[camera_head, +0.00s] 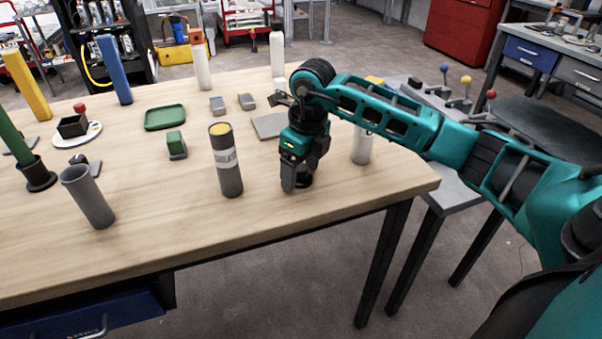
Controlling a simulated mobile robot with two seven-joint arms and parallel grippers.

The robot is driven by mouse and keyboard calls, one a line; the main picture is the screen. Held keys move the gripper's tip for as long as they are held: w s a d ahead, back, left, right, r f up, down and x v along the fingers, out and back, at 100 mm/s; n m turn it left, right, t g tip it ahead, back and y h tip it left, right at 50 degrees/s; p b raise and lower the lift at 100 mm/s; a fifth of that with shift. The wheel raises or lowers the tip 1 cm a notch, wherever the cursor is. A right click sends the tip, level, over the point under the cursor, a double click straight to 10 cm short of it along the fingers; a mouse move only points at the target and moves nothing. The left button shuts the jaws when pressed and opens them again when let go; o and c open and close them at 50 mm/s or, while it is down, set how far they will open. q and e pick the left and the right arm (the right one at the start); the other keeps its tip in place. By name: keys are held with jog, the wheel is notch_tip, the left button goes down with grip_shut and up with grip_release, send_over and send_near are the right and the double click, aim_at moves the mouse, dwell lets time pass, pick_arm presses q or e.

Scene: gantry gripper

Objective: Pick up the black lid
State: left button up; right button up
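My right gripper (290,183) points down at the table near its front right part, with its fingertips low over the wood. A small round black piece (304,180), which looks like the black lid, sits right at the fingers and is partly hidden by them. I cannot tell whether the fingers are around it or only beside it, or how far apart they are. My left gripper is not in view.
A dark grey cylinder with a yellow top (229,172) stands upright just left of my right gripper. A white cylinder (361,147) stands behind my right arm. A grey open tube (88,196), a green block (176,145) and a green tray (165,117) stand further left on the wooden table (150,240).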

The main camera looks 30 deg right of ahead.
jog(key=c, duration=0.9)
jog(key=shift+c, duration=0.2)
jog(key=shift+r, duration=0.15)
